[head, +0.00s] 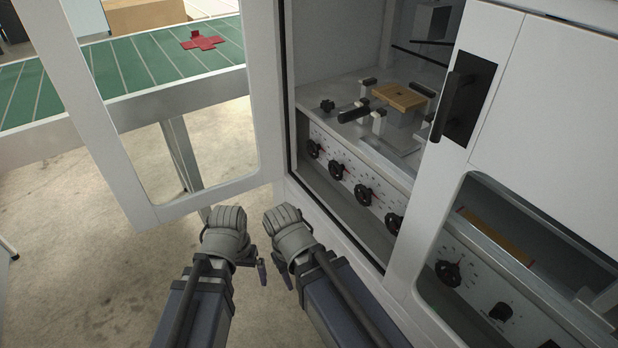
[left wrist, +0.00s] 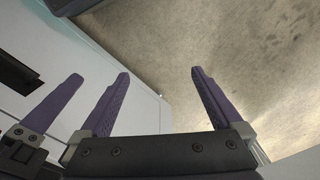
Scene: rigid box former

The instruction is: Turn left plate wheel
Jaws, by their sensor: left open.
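Several black handwheels sit in a row on the white scaled panel inside the open machine bay in the head view; the leftmost wheel (head: 314,148) is at the far end, then another wheel (head: 336,170), a third wheel (head: 363,195) and one partly cut off by the door frame. I cannot read which is the left plate wheel. My left gripper (head: 262,270) is low in front of the bay, apart from the wheels. In the left wrist view its purple fingers (left wrist: 160,85) are spread and empty. My right gripper (head: 286,279) is close beside it; its fingers are mostly hidden.
A glazed door (head: 256,90) stands open at left. A green conveyor (head: 130,65) carries a red cross-shaped blank (head: 204,41). A cardboard-coloured piece (head: 399,96) rests on the bay's fixture. A second panel with a black wheel (head: 448,273) is at lower right.

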